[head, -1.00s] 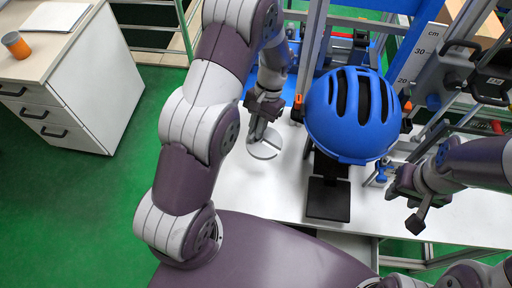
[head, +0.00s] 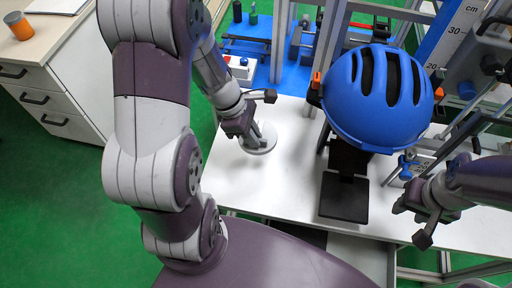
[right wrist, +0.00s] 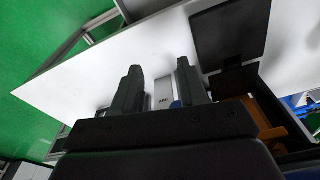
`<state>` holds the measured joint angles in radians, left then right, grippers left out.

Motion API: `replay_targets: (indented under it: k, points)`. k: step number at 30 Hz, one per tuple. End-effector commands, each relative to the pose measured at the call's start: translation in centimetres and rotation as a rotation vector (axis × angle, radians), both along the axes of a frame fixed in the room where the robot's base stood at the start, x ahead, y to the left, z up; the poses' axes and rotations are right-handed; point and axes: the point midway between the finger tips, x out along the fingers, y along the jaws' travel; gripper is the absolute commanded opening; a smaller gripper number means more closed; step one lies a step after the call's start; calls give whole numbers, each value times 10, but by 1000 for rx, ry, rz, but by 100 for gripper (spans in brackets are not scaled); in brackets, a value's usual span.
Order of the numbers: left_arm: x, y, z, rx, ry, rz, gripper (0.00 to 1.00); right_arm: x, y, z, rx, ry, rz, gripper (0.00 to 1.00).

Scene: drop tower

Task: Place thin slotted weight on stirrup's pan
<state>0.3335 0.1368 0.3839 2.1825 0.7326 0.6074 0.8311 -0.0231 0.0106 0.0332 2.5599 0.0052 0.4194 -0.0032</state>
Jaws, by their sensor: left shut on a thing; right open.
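A thin pale grey disc, the slotted weight (head: 260,142), is in my left gripper (head: 250,132) over the left part of the white bench. The fingers cover part of it, and I cannot tell how high it is above the bench. My right gripper (head: 418,218) is open and empty over the bench's right side; its two fingers (right wrist: 160,88) show in the right wrist view with a gap between them. A small grey labelled piece (right wrist: 163,92) shows beyond that gap. I cannot make out the stirrup or its pan clearly in either view.
A blue helmet (head: 375,100) stands above a black plate (head: 345,197) in the middle of the white bench (head: 290,185). Metal uprights and a cm scale (head: 463,30) rise behind at the right. A blue base (head: 262,45) with fittings lies behind. Bench between disc and black plate is clear.

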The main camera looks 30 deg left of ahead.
Motion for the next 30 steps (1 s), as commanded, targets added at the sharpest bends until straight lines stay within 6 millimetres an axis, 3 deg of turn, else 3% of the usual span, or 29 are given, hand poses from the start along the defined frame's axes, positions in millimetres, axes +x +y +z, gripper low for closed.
replay_targets:
  k: [1,13,27,28,30]
  points:
    - [0,0,-14,0,0,5,0,0,0,-9,0,0,0,43]
    - [1,0,-75,1,0,-1,0,0,0,-36,0,0,0,43]
    - [1,0,-84,2,-2,-3,0,0,0,-39,0,0,0,43]
    - [0,0,-84,2,0,-3,19,0,0,-39,0,0,0,43]
    - [0,0,-84,2,0,-3,38,0,0,-39,0,0,0,43]
